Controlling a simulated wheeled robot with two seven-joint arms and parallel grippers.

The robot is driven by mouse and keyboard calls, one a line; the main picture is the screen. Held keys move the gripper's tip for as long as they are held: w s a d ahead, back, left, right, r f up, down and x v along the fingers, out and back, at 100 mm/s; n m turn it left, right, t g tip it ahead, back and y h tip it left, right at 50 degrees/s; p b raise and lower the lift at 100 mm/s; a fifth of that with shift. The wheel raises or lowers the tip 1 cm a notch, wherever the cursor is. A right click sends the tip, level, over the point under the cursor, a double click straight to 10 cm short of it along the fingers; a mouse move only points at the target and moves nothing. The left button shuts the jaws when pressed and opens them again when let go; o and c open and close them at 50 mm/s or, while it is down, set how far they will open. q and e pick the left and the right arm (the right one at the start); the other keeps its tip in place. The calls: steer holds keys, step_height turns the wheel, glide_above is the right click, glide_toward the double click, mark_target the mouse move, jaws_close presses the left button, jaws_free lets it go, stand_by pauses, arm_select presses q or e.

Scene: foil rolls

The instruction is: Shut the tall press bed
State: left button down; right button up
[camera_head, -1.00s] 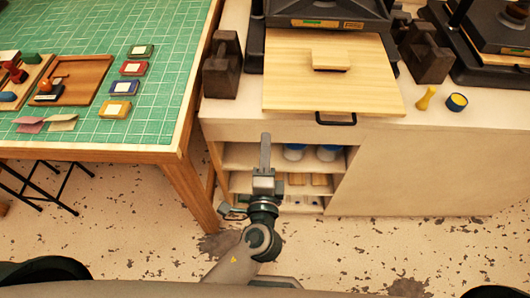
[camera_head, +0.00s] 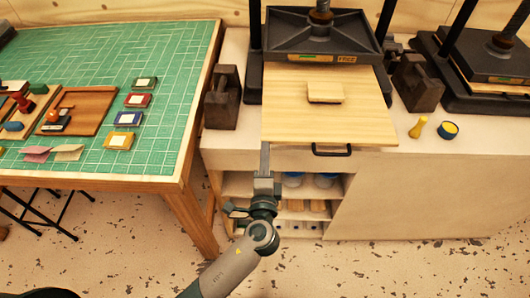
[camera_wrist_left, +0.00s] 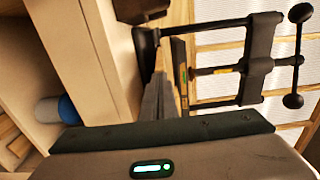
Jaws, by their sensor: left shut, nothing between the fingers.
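The press in the middle of the counter has a black top plate (camera_head: 325,40) and a screw. Its pale wooden bed (camera_head: 350,115) sticks out towards me over the counter's front edge, with a small light block (camera_head: 325,92) on it. A black handle (camera_head: 332,151) is on the bed's front edge. My left gripper (camera_head: 265,150) is shut and empty, its fingertips near the bed's front left corner, left of the handle. Whether they touch is unclear. In the left wrist view the shut fingers (camera_wrist_left: 160,100) point towards the press frame (camera_wrist_left: 258,60). My right gripper is out of view.
Dark weights (camera_head: 222,98) flank the press. A second press (camera_head: 485,65), a yellow pawn-like tool (camera_head: 417,128) and a small blue pot (camera_head: 448,130) are to the right. Open shelves (camera_head: 310,205) lie below the counter. A green-topped table (camera_head: 165,85) with ink pads is at left.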

mark_target(267, 94)
arm_select(q)
steer(key=shift+w, duration=0.1)
steer(key=w+b, duration=0.2)
steer(key=w, duration=0.5)
steer(key=w+b, duration=0.3)
steer(key=w, duration=0.5)
steer(key=w+b, duration=0.2)
steer(key=w, duration=0.5)
steer(key=shift+w+a, duration=0.3)
steer(key=shift+a, duration=0.1)
steer(key=shift+s, duration=0.2)
